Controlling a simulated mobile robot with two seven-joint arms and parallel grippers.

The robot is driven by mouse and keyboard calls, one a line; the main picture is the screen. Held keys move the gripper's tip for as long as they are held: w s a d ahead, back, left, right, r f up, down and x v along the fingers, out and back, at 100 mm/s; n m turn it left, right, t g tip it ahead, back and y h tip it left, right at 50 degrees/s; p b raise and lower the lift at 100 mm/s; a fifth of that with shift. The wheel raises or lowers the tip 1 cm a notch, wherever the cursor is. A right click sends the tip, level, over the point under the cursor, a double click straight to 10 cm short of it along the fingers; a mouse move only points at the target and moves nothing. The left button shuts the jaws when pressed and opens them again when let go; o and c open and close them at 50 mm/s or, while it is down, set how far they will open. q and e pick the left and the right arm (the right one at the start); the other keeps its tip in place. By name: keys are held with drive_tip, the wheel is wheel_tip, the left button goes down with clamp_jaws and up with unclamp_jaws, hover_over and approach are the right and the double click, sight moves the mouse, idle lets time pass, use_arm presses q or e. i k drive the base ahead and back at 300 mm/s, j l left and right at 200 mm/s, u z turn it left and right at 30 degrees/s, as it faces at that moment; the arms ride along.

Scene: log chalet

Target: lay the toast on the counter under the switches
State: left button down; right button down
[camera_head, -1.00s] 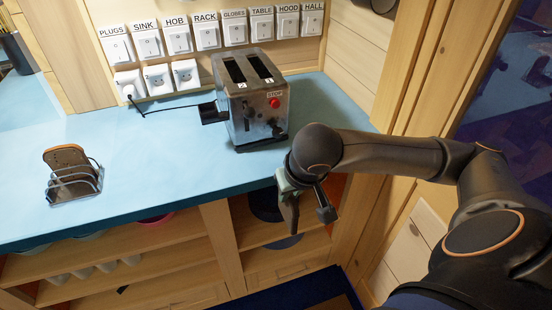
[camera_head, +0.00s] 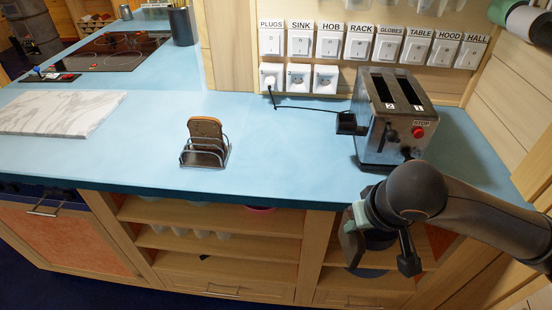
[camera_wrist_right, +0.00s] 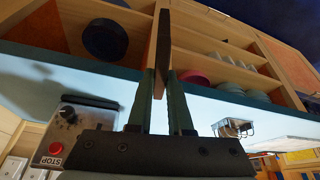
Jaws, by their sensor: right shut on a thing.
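My right gripper (camera_head: 356,222) hangs in front of the counter's front edge, below the toaster. It is shut on a slice of toast (camera_head: 351,246), a thin brown slab. In the right wrist view the toast (camera_wrist_right: 163,55) shows edge-on between the green fingers (camera_wrist_right: 161,85). The blue counter (camera_head: 290,155) runs under the row of labelled white switches (camera_head: 357,45) on the wall. Another brown slice (camera_head: 205,129) stands in a wire rack (camera_head: 207,157) on the counter. My left gripper is out of view.
A steel toaster (camera_head: 376,143) with a red STOP button stands at the right; its cord runs to a wall socket (camera_head: 270,78). A marble board (camera_head: 60,112) and hob (camera_head: 110,52) are at the left. The counter between rack and toaster is clear. Open shelves lie below.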

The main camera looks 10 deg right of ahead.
sight(283, 171)
drive_tip(key=i+j+z, duration=0.25)
drive_tip(key=j, duration=0.2)
drive_tip(key=j+z, duration=0.2)
drive_tip(key=j, duration=0.25)
drive_tip(key=j+z, duration=0.25)
drive_tip(key=j, duration=0.25)
drive_tip(key=i+j, duration=0.45)
